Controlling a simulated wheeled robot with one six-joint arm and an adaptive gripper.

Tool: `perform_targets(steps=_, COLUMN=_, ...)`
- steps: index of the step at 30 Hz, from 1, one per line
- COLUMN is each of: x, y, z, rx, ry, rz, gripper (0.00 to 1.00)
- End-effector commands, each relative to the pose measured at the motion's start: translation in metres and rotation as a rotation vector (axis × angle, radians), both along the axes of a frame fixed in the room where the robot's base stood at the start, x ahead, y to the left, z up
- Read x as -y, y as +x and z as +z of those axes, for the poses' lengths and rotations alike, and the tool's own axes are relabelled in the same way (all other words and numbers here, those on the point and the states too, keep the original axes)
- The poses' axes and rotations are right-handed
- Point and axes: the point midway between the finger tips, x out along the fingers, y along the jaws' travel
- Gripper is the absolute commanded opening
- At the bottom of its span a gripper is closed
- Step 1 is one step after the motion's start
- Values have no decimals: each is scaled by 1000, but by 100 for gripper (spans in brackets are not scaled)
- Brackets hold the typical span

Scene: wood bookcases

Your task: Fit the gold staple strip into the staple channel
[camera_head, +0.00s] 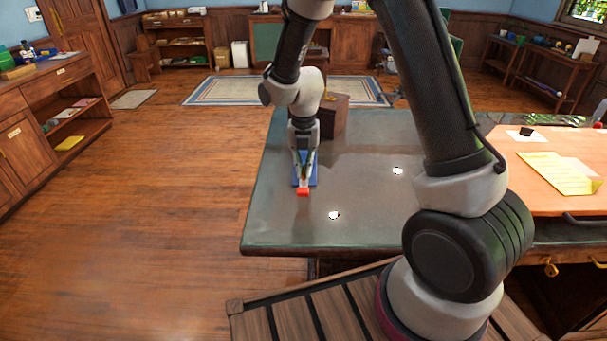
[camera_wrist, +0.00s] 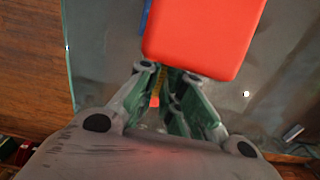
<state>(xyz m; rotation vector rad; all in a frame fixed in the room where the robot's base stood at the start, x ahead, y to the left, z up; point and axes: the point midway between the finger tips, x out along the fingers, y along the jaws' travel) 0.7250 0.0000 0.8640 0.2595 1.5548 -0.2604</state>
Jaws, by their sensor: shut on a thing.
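In the wrist view my gripper (camera_wrist: 163,72) is shut on a narrow gold strip (camera_wrist: 161,80), which shows between the fingers. A small red-orange patch (camera_wrist: 155,100) shows at the strip's lower end. A large red rounded part (camera_wrist: 205,35) lies just beyond the fingertips; a small red block (camera_head: 303,192) shows below my gripper in the head view. The staple channel cannot be made out, and contact between strip and red part cannot be told.
The dark table (camera_head: 270,225) is mostly bare, with two bright spots on its top. A brown box (camera_head: 333,118) stands behind my gripper. An orange-topped desk (camera_head: 520,180) with yellow paper (camera_head: 558,172) is at the right. Wooden shelves (camera_head: 70,115) line the left.

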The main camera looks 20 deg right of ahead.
Motion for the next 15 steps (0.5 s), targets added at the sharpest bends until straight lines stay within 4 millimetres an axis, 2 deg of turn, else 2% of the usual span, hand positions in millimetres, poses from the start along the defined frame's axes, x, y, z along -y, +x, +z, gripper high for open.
perform_targets(steps=3, x=0, y=-1, z=-20, rx=-3, ry=-1, rz=-1, gripper=0)
perform_targets(steps=5, x=0, y=0, z=-25, rx=-2, ry=0, rz=-1, gripper=0)
perform_targets(steps=15, x=0, y=-1, z=-30, rx=-2, ry=0, rz=-2, gripper=0)
